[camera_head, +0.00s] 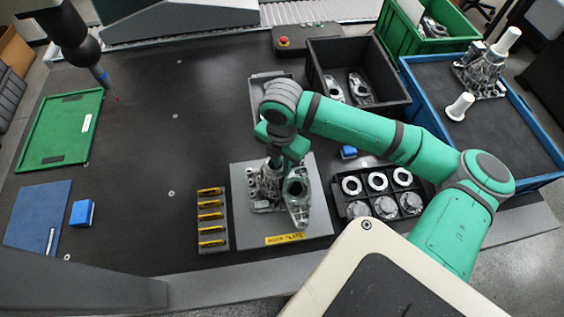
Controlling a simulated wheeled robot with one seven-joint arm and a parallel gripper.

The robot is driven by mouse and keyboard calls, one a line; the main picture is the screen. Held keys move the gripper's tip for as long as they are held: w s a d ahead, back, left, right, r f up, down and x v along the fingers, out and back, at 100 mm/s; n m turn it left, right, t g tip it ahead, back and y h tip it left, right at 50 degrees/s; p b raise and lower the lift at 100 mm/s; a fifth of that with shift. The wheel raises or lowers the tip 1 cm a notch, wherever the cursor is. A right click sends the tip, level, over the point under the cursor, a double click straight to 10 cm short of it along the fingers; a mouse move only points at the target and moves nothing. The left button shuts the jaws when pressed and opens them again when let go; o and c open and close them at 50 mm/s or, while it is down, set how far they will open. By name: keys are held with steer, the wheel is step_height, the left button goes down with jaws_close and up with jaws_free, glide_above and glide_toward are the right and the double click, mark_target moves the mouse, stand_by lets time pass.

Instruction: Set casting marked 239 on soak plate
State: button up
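The soak plate (318,225) is a grey square slab with a yellow label on its front edge, in the middle of the dark table. A knobbly metal casting (264,190) stands on its left part. A second, longer metal casting (297,197) is right beside it, tilted, under my gripper (285,167). My gripper points down over the plate, and its fingers are mostly hidden by the wrist and the castings. I cannot tell whether it grips the second casting or whether that casting touches the plate. No number 239 is readable on any casting.
A black crate (392,109) with two castings (347,88) stands behind. A black tray (424,207) of rings and round parts lies right of the plate. A grey rack (212,240) with yellow pieces is left. A dark probe (105,80) hangs over the far left. The left-middle table is clear.

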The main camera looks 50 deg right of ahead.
steer(key=shift+o, duration=0.9)
steer(key=shift+r, duration=0.1)
step_height(320, 180, up, 12)
steer(key=shift+w, duration=0.1)
